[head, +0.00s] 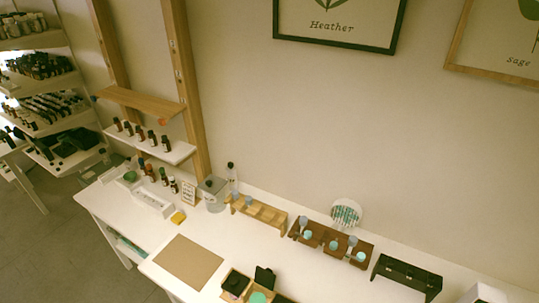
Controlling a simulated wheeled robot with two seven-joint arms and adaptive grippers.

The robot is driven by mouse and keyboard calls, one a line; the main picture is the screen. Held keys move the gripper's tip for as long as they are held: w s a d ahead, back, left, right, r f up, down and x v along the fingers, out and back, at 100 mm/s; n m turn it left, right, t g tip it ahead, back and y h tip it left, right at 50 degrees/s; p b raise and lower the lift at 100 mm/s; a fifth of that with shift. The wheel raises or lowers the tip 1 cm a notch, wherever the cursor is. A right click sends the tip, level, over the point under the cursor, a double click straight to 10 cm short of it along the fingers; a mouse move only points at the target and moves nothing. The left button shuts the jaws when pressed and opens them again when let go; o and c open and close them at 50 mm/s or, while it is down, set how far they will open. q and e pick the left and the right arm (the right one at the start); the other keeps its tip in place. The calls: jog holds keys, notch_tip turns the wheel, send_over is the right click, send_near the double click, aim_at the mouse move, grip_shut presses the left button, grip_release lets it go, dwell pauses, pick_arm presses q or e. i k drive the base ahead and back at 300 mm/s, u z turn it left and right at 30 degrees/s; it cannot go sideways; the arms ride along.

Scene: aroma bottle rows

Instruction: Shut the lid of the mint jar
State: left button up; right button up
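At the bottom edge of the head view, a small open jar with a round mint-green top or filling (257,297) sits in a wooden holder, partly cut off by the frame. A black lid (264,276) stands raised just behind it, apparently the jar's open lid. To its left, a black-topped jar or box (235,283) sits in the wooden holder and looks closed. No label is readable, so I cannot confirm which is mint. Neither of my grippers is in view.
A brown mat (188,262) lies left of the jars on the white table. Behind are a light wooden rack (258,212), a darker rack (331,242) with vials and teal-topped items, and a black case (407,275). A yellow block (178,217) lies farther left.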

aim_at(265, 278)
jog(key=z, duration=2.2)
jog(key=k, duration=0.5)
jog(key=u, duration=1.05)
